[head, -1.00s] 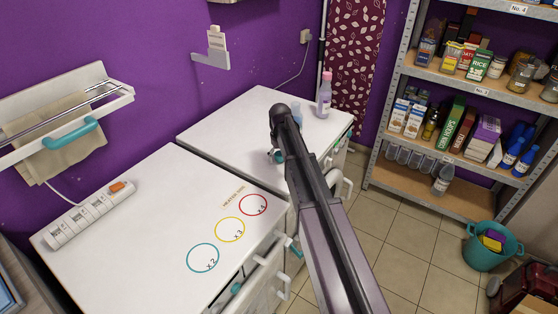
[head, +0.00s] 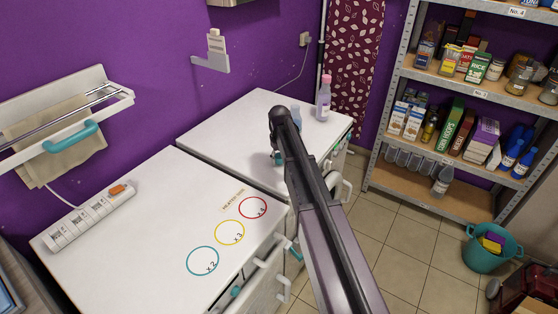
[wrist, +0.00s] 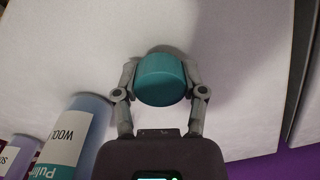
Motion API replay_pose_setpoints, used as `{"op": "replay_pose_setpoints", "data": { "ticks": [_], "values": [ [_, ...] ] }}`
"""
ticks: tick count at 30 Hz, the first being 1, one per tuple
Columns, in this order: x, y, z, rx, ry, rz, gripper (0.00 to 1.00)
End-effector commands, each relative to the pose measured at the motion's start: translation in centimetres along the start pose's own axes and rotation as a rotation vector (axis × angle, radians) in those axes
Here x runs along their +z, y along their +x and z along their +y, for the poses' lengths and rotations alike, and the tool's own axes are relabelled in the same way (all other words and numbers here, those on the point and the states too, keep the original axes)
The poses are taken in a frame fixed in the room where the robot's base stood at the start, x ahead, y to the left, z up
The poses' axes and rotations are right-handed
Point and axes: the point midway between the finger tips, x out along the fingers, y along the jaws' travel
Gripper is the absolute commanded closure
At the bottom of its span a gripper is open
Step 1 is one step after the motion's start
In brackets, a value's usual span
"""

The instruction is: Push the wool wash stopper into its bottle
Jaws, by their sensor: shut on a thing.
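My gripper (wrist: 161,68) is shut on a round teal stopper (wrist: 163,86), with one grey finger on each side of it. The white cabinet top lies behind the stopper; I cannot tell whether the stopper touches it. The pale blue wool wash bottle (wrist: 76,135) shows at lower left in the wrist view, apart from the stopper, its mouth not clearly seen. In the head view this bottle (head: 296,113) stands on the far cabinet, partly hidden by my arm. My gripper is mostly hidden there, with a bit of teal showing left of the arm.
A lilac bottle with a pink cap (head: 324,99) stands near the wool wash bottle, at the cabinet's back right. The far white cabinet top (head: 225,130) is clear to the left. A power strip (head: 90,217) lies on the near cabinet. Stocked shelves stand at the right.

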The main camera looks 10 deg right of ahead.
Motion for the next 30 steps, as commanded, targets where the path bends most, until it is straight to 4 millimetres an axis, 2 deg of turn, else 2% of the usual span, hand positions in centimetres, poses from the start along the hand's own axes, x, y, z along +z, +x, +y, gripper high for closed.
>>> {"op": "replay_pose_setpoints", "data": {
  "ticks": [30],
  "values": [
    [0.0,-3.8,0.0,0.000,0.000,0.000,0.95]
  ]
}}
